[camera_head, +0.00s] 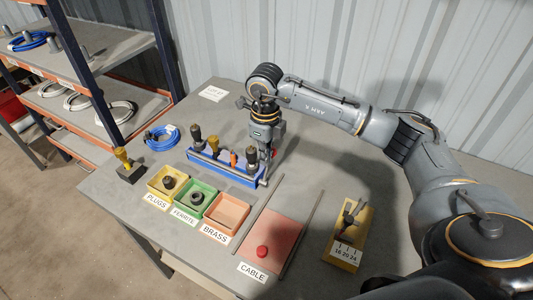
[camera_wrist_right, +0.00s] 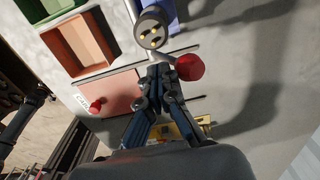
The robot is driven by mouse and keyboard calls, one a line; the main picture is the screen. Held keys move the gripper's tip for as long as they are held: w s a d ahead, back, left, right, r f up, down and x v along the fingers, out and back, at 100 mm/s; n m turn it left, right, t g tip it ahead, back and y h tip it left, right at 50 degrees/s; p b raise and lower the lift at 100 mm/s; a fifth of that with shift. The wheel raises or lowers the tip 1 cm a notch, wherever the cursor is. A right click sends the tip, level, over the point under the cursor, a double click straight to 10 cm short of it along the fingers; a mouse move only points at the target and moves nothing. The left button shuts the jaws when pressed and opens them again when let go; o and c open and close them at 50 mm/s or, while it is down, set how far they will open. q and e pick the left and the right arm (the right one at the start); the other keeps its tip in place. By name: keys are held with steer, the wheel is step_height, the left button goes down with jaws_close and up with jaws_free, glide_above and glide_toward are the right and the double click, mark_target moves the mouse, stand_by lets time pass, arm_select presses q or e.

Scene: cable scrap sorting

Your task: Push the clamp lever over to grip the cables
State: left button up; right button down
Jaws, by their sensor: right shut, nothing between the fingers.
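The blue clamp rack (camera_head: 226,170) holds several upright cable ends with black, yellow and orange plugs. A dark round plug face with yellow pins (camera_wrist_right: 151,32) is just beyond the fingertips. My right gripper is shut and empty. My left gripper is out of view.
In front of the rack are yellow (camera_head: 161,191), green (camera_head: 189,208) and orange (camera_head: 221,220) trays. A pink cable pad (camera_head: 270,236) with a red button lies right of them, then a yellow gauge block (camera_head: 344,251). A blue cable coil (camera_head: 160,139) lies left.

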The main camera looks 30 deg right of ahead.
mark_target(265, 174)
step_height(265, 174, up, 6)
steer(key=p, duration=0.3)
steer(key=shift+a, duration=0.15)
steer(key=shift+s, duration=0.1)
stand_by(0.3)
